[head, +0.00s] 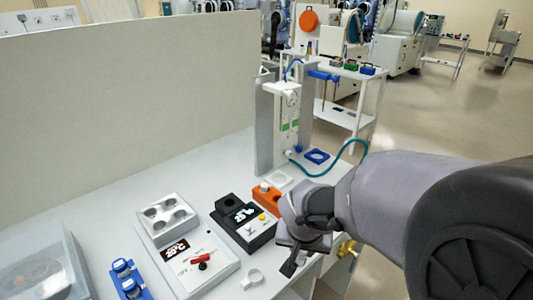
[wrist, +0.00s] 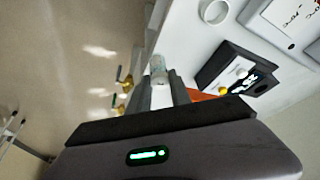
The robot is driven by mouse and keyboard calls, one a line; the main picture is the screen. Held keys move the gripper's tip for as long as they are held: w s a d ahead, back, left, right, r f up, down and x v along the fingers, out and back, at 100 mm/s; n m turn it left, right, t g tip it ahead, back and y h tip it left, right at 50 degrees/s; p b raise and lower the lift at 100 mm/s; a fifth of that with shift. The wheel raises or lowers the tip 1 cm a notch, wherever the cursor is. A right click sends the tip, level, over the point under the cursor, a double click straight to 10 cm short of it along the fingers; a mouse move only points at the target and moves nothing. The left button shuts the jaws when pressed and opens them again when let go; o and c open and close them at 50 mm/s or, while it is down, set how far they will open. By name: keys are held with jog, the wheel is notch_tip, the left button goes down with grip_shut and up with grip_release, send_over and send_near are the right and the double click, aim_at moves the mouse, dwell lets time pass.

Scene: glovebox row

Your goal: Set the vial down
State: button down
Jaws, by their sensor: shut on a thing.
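The vial (wrist: 158,66) is a small, clear, pale piece between my fingertips in the wrist view. My gripper (wrist: 160,82) is shut on it, and the fingers hide its sides. In the head view my gripper (head: 293,262) hangs at the front edge of the white bench (head: 105,205), right of the white ring (head: 252,278) and in front of the black device (head: 243,222). I cannot make out the vial clearly there. The ring also shows in the wrist view (wrist: 214,12), apart from the vial.
A white block with several round wells (head: 166,218), a white device with a red part (head: 200,262) and a blue rack (head: 128,278) stand left. An orange block (head: 266,195) is beside my arm. Behind are a blue square holder (head: 316,157) and a tall stand (head: 288,115).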

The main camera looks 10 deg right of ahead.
jog(key=shift+w+f+b, duration=0.5)
jog(key=shift+w+f, duration=0.3)
jog(key=shift+w, duration=0.4)
jog(key=shift+w+f+b, duration=0.55)
jog(key=shift+w+f, duration=0.2)
jog(key=shift+w, duration=0.5)
jog(key=shift+w+f+b, duration=0.5)
jog(key=shift+w+f, duration=0.3)
jog(key=shift+w, duration=0.4)
jog(key=c, duration=1.2)
grip_release()
jog(key=shift+r, duration=0.15)
jog(key=p+v, duration=0.5)
jog(key=v, duration=0.7)
jog(key=s+r+y, duration=0.1)
jog(key=s+r, duration=0.1)
jog(key=s, duration=0.4)
jog(key=s+a+r+t+y, duration=0.1)
jog(key=s+r, duration=0.1)
jog(key=s, duration=0.5)
jog(key=s+a+r+y, duration=0.1)
jog(key=s+r, duration=0.2)
jog(key=s, duration=0.4)
jog(key=shift+s+a+y, duration=0.1)
jog(key=shift+y, duration=0.2)
jog(key=shift+r, duration=0.1)
